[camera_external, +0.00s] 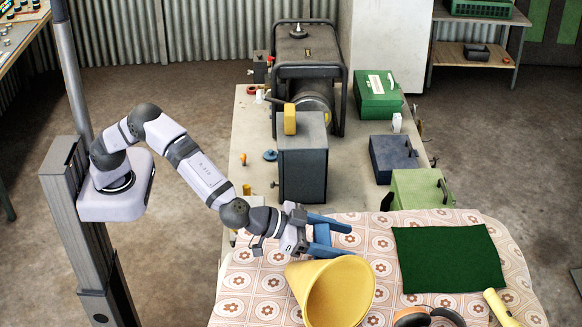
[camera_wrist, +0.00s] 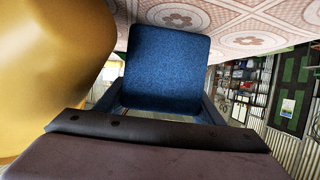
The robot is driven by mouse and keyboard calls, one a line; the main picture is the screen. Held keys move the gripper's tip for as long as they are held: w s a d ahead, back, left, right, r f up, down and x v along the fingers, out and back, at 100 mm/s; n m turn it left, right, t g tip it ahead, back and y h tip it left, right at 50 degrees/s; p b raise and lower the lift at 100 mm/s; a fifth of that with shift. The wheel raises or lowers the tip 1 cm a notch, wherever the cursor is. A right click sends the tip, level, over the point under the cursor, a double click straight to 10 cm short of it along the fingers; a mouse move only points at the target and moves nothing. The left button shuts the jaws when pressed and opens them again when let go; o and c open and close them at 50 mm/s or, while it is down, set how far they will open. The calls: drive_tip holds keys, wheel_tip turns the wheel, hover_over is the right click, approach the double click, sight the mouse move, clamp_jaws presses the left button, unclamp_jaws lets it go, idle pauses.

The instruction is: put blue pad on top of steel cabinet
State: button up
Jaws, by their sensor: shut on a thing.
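My gripper (camera_external: 326,238) is shut on the blue pad (camera_wrist: 168,68), which sits between the fingers in the wrist view. In the external view blue shows at my gripper's end, but the pad's outline is hard to tell from the fingers. The gripper is over the back part of the patterned cloth, just behind the yellow cone. A dark grey box-like cabinet (camera_external: 303,170), which looks like the steel cabinet, stands upright behind my gripper and left of it. A small yellow block (camera_external: 290,119) appears to stand on its top, near the left edge.
The yellow cone (camera_external: 350,295) lies in front of my gripper and fills the left of the wrist view (camera_wrist: 50,60). A green mat (camera_external: 449,258) lies on the cloth (camera_external: 245,285). A generator (camera_external: 308,70), green box (camera_external: 379,98) and blue box (camera_external: 393,155) stand farther back.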

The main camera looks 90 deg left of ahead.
drive_tip(key=shift+f, duration=0.1)
drive_tip(key=o, duration=0.7)
drive_tip(key=b+v, duration=0.4)
drive_tip(key=v, duration=0.8)
drive_tip(key=shift+s, duration=0.1)
